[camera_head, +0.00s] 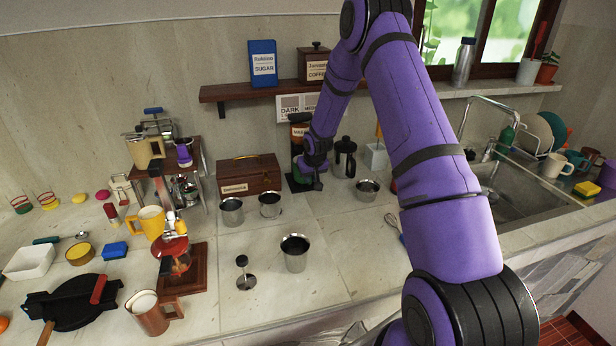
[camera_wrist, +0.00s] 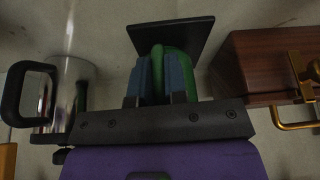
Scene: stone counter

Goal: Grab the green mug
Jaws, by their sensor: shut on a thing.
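My gripper (camera_head: 311,178) is at the back of the counter, just right of the wooden box. In the wrist view its blue fingertips (camera_wrist: 165,78) are shut on a green piece, which looks like the handle of the green mug (camera_wrist: 190,54). Most of the mug is hidden behind the fingers, and only a green edge shows. It is beside or over a black flat plate (camera_wrist: 172,33), which seems to be the base of the dark stand (camera_head: 292,183); I cannot tell whether they touch.
The wooden box (camera_head: 250,175) stands close beside my gripper, also in the wrist view (camera_wrist: 262,68). A black-handled press (camera_head: 345,160) stands on the other side. Metal cups (camera_head: 295,253) stand in front. A shelf (camera_head: 270,90) hangs above. Mid-counter (camera_head: 340,235) has clear room.

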